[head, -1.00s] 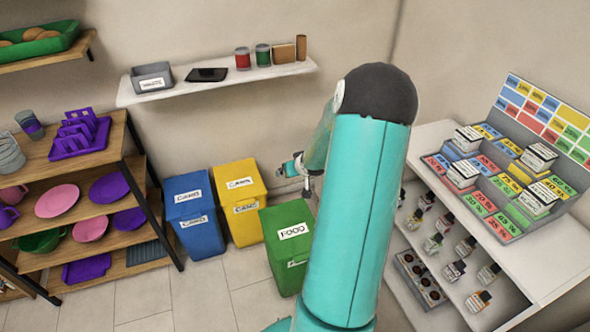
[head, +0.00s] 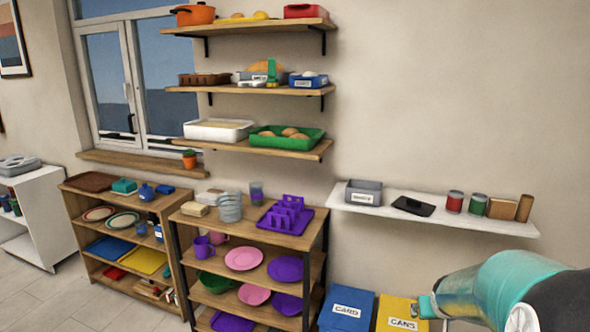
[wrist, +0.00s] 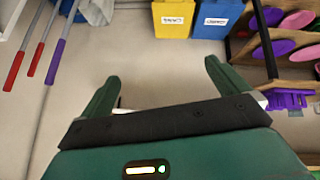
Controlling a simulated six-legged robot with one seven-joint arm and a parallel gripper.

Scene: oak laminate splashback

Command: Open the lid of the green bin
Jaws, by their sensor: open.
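The green bin does not show in either current view. The yellow bin labelled CANS (head: 397,315) and the blue bin labelled CARD (head: 346,311) show at the bottom edge of the head view. The yellow bin (wrist: 172,18) and the blue bin (wrist: 216,18) also stand at the top of the wrist view, beyond my fingers. My gripper (wrist: 162,72) is open and empty, with its two dark green fingers spread wide over bare floor. In the head view my teal arm enters at the lower right, overlapping the yellow bin's right side.
A wall shelf (head: 440,213) with tins and a grey tub hangs above the bins. A wooden shelf unit (head: 318,240) with dishes stands left of them. Red and purple poles (wrist: 35,60) show at the wrist view's left. The floor (wrist: 160,75) between my fingers is clear.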

